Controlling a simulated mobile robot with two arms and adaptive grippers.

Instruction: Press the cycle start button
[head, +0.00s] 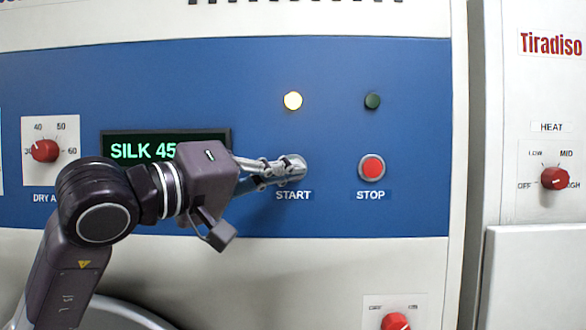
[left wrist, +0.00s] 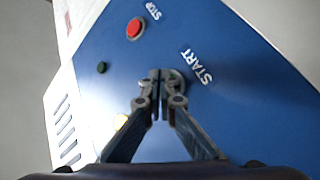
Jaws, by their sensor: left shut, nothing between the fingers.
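The start button stands above the START label (head: 293,195) on the blue panel (head: 330,75). It shows only as a grey metal ring (head: 299,163) behind my fingertips. My left gripper (head: 288,168) is shut and empty, with its tips in front of the button, at or very near its face. In the left wrist view the closed tips (left wrist: 160,76) overlap the edge of the button's ring (left wrist: 178,82). The button's face is hidden, so I cannot tell whether it is pressed. My right gripper is in neither view.
The red stop button (head: 372,168) is right of the start button. Above them are a lit yellow lamp (head: 292,100) and a dark green lamp (head: 372,101). A display (head: 140,150) reading SILK 45 is partly behind my left arm. A red dial (head: 44,151) is at the left.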

